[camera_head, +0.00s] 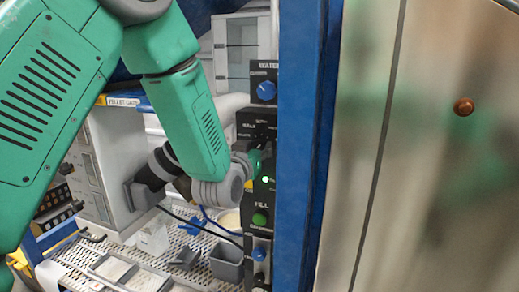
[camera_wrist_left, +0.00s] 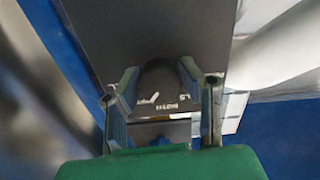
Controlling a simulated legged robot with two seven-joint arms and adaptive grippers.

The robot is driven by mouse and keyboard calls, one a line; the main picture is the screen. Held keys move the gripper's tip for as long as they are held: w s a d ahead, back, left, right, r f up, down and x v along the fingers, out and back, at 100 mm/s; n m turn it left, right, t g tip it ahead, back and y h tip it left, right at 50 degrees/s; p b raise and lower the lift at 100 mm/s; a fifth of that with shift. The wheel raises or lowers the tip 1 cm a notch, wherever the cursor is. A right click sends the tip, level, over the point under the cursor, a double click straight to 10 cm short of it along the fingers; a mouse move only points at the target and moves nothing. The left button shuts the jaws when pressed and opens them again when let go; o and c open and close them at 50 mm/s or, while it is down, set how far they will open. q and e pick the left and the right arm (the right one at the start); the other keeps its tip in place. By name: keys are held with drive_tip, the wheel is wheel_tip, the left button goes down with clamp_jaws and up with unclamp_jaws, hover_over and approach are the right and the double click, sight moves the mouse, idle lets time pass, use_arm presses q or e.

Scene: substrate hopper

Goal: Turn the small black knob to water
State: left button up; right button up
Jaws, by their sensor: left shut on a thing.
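My left gripper (camera_head: 256,161) reaches in from the left to the dark control panel (camera_head: 257,130) beside the blue post. In the left wrist view the two fingers of my left gripper (camera_wrist_left: 160,78) are closed around a small black knob (camera_wrist_left: 160,70) on the dark panel face. White markings show just below the knob, but they are too blurred to read surely. In the head view the knob is hidden behind the gripper and wrist. My right gripper is in neither view.
A blue knob (camera_head: 266,90) sits under a WATER label higher on the panel. A lit green lamp (camera_head: 265,180) and a green knob (camera_head: 260,218) are below my gripper. A blue post (camera_head: 300,150) stands close right. Grey bins (camera_head: 227,262) stand on a perforated shelf below.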

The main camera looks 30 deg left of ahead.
use_arm(q)
drive_tip(key=o, duration=1.1)
drive_tip(key=shift+o, duration=0.2)
drive_tip(key=shift+s+r, duration=0.1)
drive_tip(key=shift+s, duration=0.1)
drive_tip(key=v, duration=0.7)
drive_tip(key=shift+s, duration=0.2)
